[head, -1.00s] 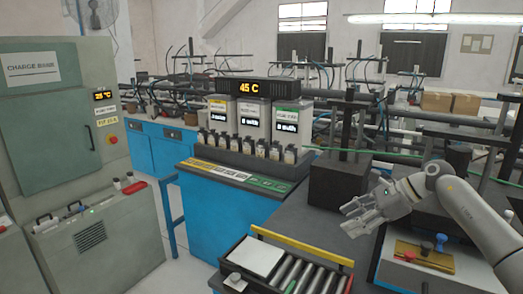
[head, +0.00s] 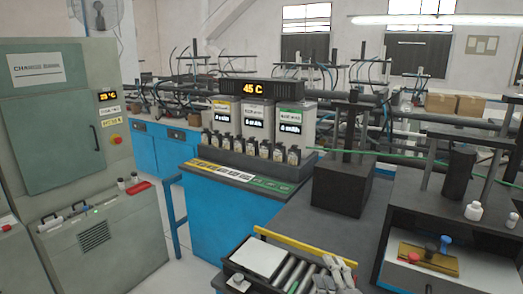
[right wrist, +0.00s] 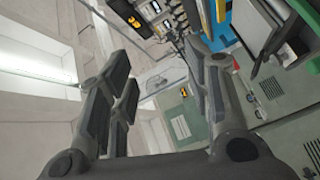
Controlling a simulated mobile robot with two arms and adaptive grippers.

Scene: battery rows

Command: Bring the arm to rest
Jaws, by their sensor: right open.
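My right gripper (head: 335,274) is low in the head view, at the bottom edge, in front of or over the right end of the roller tray (head: 300,246). Only its fingers show there; the rest of the arm is out of the picture. In the right wrist view the gripper (right wrist: 160,75) has its fingers spread wide, with nothing between them. My left gripper is in neither view.
A white plate (head: 261,257) lies beside the rollers. A black block (head: 342,188) and a press-like stand (head: 408,210) with knobs are to the right. A row of small bottles (head: 250,148) stands on the blue bench (head: 228,218). A charge cabinet (head: 60,120) is at left.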

